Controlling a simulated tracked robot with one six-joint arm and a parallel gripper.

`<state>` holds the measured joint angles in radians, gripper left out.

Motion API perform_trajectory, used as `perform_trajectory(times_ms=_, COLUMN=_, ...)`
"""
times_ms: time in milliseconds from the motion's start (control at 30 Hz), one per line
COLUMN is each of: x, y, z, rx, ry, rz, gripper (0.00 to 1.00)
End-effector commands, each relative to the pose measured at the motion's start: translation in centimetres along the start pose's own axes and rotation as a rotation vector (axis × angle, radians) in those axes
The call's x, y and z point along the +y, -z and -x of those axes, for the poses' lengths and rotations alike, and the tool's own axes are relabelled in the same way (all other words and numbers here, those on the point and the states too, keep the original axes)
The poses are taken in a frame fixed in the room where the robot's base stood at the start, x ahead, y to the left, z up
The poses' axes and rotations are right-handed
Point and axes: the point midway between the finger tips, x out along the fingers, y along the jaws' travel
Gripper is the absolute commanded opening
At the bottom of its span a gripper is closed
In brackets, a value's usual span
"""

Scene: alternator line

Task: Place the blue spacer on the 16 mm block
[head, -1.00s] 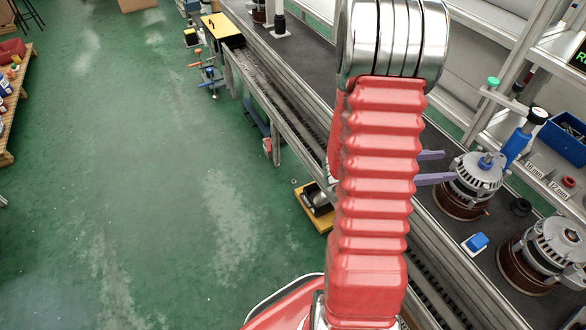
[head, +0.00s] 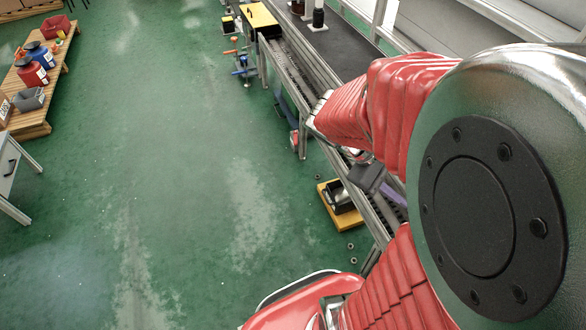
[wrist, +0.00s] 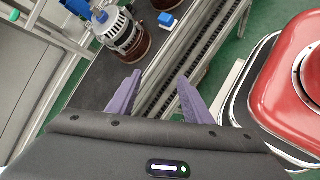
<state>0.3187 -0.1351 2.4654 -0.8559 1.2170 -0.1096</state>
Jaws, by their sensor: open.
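My gripper (wrist: 158,75) is open and empty in the wrist view, its two purple fingers spread above the conveyor line. A small blue piece (wrist: 166,18) with a pale base lies on the dark bench top near the top of the wrist view. It looks like the blue spacer, beyond my fingertips and clear of them. I cannot make out a 16 mm block or its label in either view. In the head view my arm hides the near part of the bench, and only part of a purple finger shows.
An alternator (wrist: 122,32) stands on the bench left of the blue piece. A slotted metal rail (wrist: 172,80) runs along the bench edge. In the head view a yellow tray (head: 340,205) sits on the floor by the line. The green floor (head: 170,190) is largely clear.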

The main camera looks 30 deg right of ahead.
Motion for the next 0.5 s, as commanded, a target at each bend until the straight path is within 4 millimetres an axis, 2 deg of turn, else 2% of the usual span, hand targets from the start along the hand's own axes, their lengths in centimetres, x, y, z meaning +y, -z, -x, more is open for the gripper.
perform_trajectory(times_ms=267, x=-4.2, y=2.9, z=6.5, rx=0.316, ry=0.137, rz=-0.176, gripper=0.46)
perform_trajectory(times_ms=500, x=-7.7, y=4.7, z=13.3, rx=0.598, ry=0.287, rz=-0.296, gripper=0.46)
